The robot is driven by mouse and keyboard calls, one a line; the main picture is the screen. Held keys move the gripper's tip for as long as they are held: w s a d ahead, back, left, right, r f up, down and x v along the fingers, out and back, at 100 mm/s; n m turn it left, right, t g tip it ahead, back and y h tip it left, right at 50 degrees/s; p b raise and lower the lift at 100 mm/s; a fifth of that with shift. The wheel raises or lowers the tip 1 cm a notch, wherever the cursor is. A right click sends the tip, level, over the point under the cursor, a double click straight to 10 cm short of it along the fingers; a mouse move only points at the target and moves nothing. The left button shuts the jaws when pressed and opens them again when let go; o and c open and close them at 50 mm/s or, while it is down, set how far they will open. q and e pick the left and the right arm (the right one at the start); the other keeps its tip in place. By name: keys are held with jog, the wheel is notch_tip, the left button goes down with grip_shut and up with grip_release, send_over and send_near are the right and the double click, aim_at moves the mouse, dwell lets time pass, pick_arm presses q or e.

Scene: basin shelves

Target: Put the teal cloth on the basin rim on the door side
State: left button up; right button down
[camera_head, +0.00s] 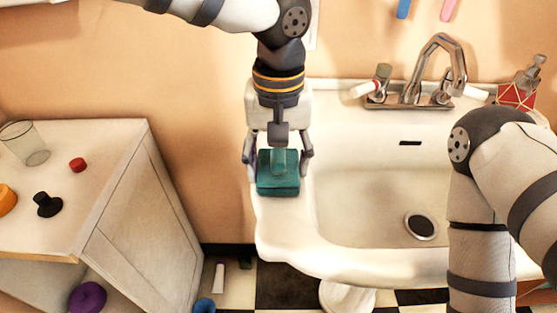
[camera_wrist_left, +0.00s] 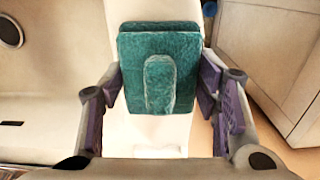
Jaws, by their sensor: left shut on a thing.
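The teal cloth (camera_head: 278,185) is a folded block with a raised ridge on top. It is at the left rim of the white basin (camera_head: 275,235) in the head view, the side toward the cabinet. My left gripper (camera_head: 278,160) points down over the cloth and is shut on it. In the left wrist view the cloth (camera_wrist_left: 158,50) sits between the purple-padded fingers, with the white rim below it. I cannot tell whether its underside touches the rim. My right arm shows at the right, but its gripper is out of view.
The tap (camera_head: 430,80) stands at the back of the basin, with a red patterned bottle (camera_head: 518,95) to its right. The drain (camera_head: 421,226) is clear. A cabinet (camera_head: 110,190) at the left carries a glass (camera_head: 28,145), a red cap (camera_head: 77,164) and a black knob-like piece (camera_head: 47,204).

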aim_at(279, 155)
pick_arm(q)
jog(key=shift+f, duration=0.1)
jog(key=shift+f, duration=0.1)
jog(key=o, duration=1.1)
notch_tip(279, 155, up, 12)
jog(key=shift+r, duration=0.15)
